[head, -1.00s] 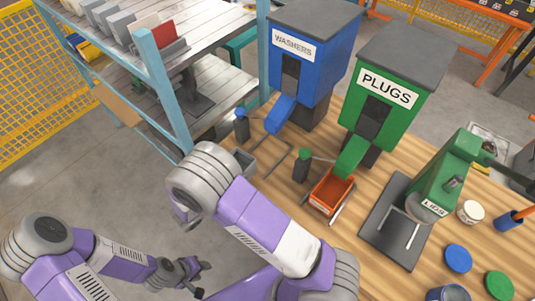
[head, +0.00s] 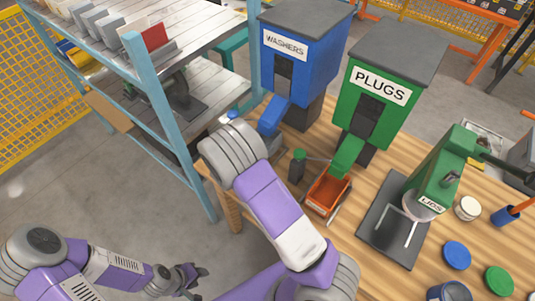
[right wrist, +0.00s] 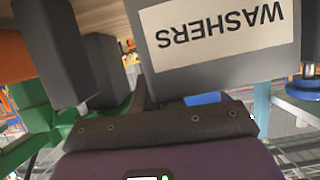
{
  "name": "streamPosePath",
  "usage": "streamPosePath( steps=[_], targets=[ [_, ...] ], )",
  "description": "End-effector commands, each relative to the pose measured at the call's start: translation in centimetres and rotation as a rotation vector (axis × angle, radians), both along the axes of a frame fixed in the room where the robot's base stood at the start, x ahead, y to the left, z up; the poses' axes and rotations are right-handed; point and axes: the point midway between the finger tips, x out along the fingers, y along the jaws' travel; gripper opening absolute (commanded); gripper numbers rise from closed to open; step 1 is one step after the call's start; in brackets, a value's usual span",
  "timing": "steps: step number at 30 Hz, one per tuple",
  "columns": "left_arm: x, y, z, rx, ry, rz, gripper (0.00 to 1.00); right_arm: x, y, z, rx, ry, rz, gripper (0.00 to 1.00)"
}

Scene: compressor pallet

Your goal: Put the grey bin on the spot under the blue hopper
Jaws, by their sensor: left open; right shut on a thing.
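The grey bin (right wrist: 215,75) carries a white WASHERS label that reads upside down in the right wrist view. My right gripper (right wrist: 150,105) is shut on it; only part of the bin shows. In the head view my right wrist hides the bin and the fingers. The blue hopper (head: 302,55) stands behind my right wrist, its blue chute (head: 272,118) just beyond it. The spot under the chute is hidden by my arm. My left gripper (head: 194,275) is open and empty at the lower left, over the floor, away from the bench.
The green PLUGS hopper (head: 385,85) has an orange bin (head: 328,192) under its chute, beside a green-capped post (head: 297,165). A blue-capped post (head: 232,115) stands left of the blue chute. A shelf's blue upright (head: 172,115) is close left. A green lid press (head: 432,180) is right.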

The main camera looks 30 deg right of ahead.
Motion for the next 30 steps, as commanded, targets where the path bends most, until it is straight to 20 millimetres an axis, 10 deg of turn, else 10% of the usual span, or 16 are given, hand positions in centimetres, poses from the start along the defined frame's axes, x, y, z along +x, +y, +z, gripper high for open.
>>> streamPosePath(
  steps=[18, 23, 30],
  targets=[
    [0.0, 0.0, -1.2, 0.000, 0.000, 0.000, 0.43, 0.2, -0.6, -3.7, -0.001, 0.000, -0.001, 0.00],
    [0.0, 0.0, -1.2, 0.000, 0.000, 0.000, 0.43, 0.2, -0.6, -3.7, 0.000, 0.000, -0.001, 0.33],
    [0.0, 0.0, -1.1, 0.000, 0.000, 0.000, 0.43, 0.2, -0.6, -3.7, 0.000, 0.000, -0.001, 0.34]
  ],
)
